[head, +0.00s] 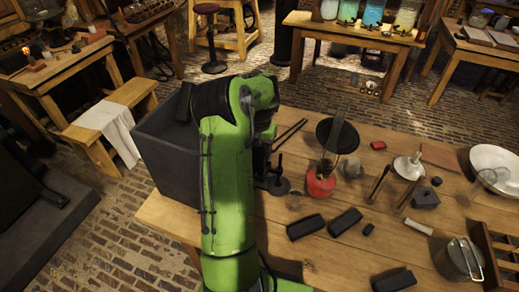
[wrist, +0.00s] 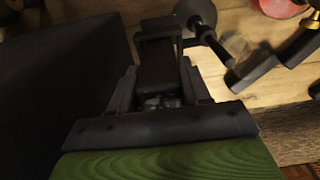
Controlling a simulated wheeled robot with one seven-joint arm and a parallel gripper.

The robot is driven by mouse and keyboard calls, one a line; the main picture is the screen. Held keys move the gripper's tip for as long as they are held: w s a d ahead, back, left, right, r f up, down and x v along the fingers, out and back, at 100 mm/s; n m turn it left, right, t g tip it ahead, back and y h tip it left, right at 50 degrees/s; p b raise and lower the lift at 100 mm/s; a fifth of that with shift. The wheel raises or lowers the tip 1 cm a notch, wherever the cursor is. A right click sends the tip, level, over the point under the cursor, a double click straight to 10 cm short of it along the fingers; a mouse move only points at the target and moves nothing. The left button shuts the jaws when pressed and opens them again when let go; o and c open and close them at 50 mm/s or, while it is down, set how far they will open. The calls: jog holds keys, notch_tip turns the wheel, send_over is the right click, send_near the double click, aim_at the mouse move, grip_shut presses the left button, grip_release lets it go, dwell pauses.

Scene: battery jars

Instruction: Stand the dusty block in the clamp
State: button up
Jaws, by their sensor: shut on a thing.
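In the wrist view my gripper (wrist: 158,50) is shut on a dark, dull block (wrist: 158,66), which sits between the two fingers. In the head view my green arm hides most of the gripper and the block. A black stand with a round base (head: 275,186), which looks like the clamp, stands on the table just right of my arm. In the wrist view a round dark base (wrist: 195,12) with a rod lies just beyond the fingertips. I cannot tell whether the held block touches the stand.
A large dark grey bin (head: 165,150) is left of my arm. Several black blocks (head: 345,222) lie on the wooden table (head: 285,262). A red round object (head: 320,184), a black disc (head: 338,136), a metal pot (head: 458,260) and a white bowl (head: 494,165) stand further right.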

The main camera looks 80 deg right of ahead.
aim_at(259, 159)
jog(key=shift+f+b, duration=2.05)
jog(key=shift+f, duration=0.4)
jog(key=o, duration=1.3)
jog(key=shift+r, duration=0.15)
notch_tip(259, 159, up, 16)
jog(key=p, duration=0.4)
jog(key=shift+f, duration=0.2)
